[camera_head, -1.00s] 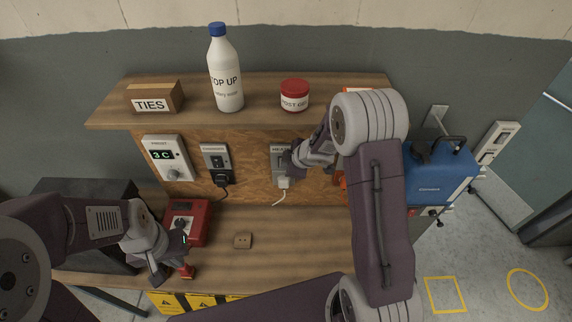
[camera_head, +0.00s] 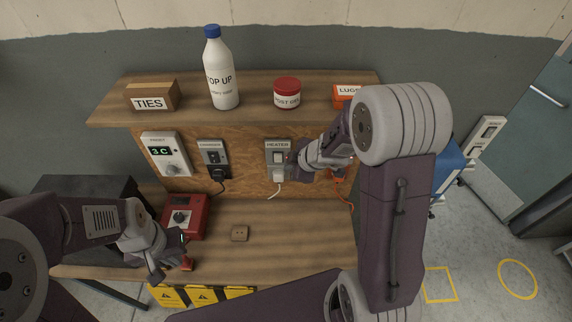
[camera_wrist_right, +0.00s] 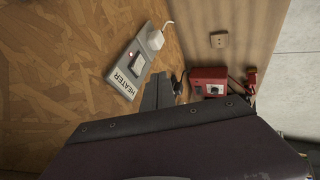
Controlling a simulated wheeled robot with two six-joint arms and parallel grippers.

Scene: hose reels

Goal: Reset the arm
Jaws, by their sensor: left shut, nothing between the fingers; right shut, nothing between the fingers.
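My right arm reaches across the middle right of the head view. Its gripper (camera_head: 296,160) is shut and empty, just right of the heater switch plate (camera_head: 278,147). A white plug (camera_head: 278,175) sits in the plate's lower part. My left gripper (camera_head: 165,262) is shut and empty at the front left of the bench, near the red box (camera_head: 185,216).
On the shelf stand a TIES box (camera_head: 152,97), a white bottle (camera_head: 222,75), a red-lidded jar (camera_head: 287,93) and an orange LUGS box (camera_head: 348,93). A thermostat (camera_head: 166,153) and a charger switch (camera_head: 214,153) are left of the heater. A small socket (camera_head: 240,233) lies on the bench. A blue case is partly hidden behind my right arm.

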